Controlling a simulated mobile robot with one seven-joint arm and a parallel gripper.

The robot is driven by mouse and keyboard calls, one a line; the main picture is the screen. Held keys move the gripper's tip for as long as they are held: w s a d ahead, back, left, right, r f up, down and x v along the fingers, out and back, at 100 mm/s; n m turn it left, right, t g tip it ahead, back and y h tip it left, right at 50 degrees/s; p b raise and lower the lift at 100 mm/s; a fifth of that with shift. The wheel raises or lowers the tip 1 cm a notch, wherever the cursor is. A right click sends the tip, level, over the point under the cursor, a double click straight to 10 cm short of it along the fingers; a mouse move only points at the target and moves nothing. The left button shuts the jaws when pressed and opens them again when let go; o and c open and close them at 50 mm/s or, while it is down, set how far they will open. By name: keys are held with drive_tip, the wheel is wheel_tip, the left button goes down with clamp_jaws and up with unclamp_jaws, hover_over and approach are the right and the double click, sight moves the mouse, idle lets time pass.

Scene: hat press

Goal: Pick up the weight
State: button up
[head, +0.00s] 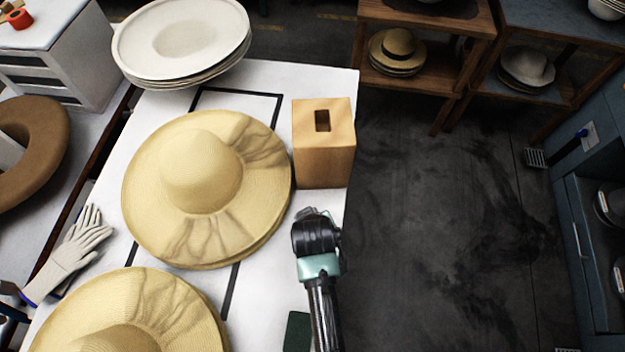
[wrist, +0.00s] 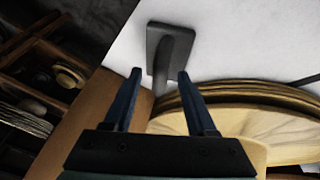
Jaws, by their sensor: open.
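The weight (wrist: 172,62) is a dark grey block with an arched handle, standing on the white table. In the wrist view it shows beyond and between my fingertips. In the head view a dark block (head: 297,331) at the bottom edge, partly behind my arm, seems to be the same weight. My gripper (wrist: 160,76) is open, its two blue fingers apart and nothing visibly held. In the head view my gripper (head: 316,230) is above the table's right side, just below the wooden box; its fingertips are hard to make out there.
A wooden box (head: 324,155) with a slot stands beside stacked straw hats (head: 202,180) on the white table (head: 275,300). More straw hats (head: 125,315) lie at lower left, near a glove (head: 72,257). Open floor (head: 440,220) lies right of the table.

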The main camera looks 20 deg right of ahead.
drive_tip(key=shift+x, duration=0.8)
clamp_jaws()
idle(0.8)
drive_tip(key=shift+w+r, duration=0.1)
